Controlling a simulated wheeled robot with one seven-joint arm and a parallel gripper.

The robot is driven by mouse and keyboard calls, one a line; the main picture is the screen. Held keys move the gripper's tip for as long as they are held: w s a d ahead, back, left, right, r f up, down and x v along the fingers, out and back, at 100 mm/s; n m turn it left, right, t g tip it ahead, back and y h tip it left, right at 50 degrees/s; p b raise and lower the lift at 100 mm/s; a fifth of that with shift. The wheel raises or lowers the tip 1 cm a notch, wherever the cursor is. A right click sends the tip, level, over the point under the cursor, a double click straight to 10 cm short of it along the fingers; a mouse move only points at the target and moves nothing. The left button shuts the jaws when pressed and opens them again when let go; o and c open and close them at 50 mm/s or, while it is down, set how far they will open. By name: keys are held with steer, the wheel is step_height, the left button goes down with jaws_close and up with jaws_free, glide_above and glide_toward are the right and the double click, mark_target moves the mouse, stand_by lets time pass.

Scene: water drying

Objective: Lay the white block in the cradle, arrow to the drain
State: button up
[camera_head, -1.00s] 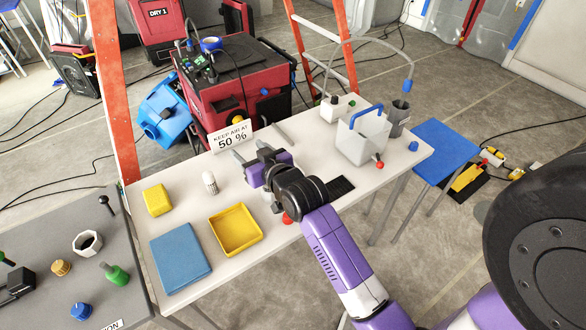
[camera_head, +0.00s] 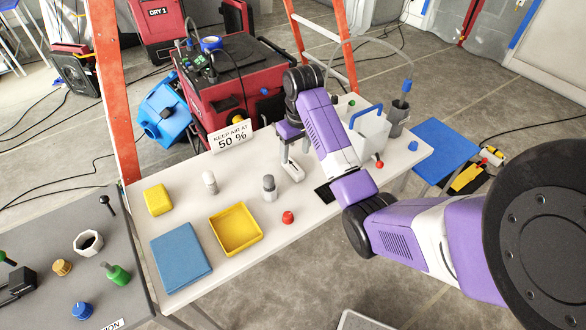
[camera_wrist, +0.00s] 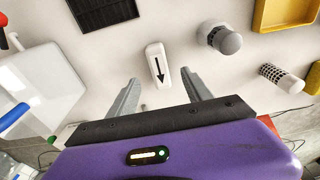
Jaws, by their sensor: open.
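The white block (camera_wrist: 153,54) lies flat on the white table, with a black arrow on top pointing toward the bottom of the wrist view. It also shows in the head view (camera_head: 295,172) under my gripper (camera_head: 294,157). In the wrist view my gripper (camera_wrist: 160,80) is open, one finger on each side of the block's near end. The fingers look apart from it; their height above the table is hard to judge. A small white box (camera_head: 345,101) at the back right is mostly hidden by my arm. I cannot tell whether it is the cradle, nor make out the drain.
A grey-capped cylinder (camera_head: 269,188), a red knob (camera_head: 288,217) and a dark grid (camera_head: 325,194) lie close by. A yellow tray (camera_head: 258,222), blue slab (camera_head: 190,262) and yellow block (camera_head: 157,200) are left.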

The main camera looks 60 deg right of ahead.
steer(key=f, duration=0.5)
steer(key=w+d+f+p, duration=0.1)
steer(key=f, duration=0.1)
steer(key=shift+f, duration=0.15)
steer(key=shift+c, duration=0.5)
jaws_close()
step_height(320, 180, up, 11)
step_height(320, 180, up, 9)
steer(key=p, duration=0.5)
glide_above(293, 165)
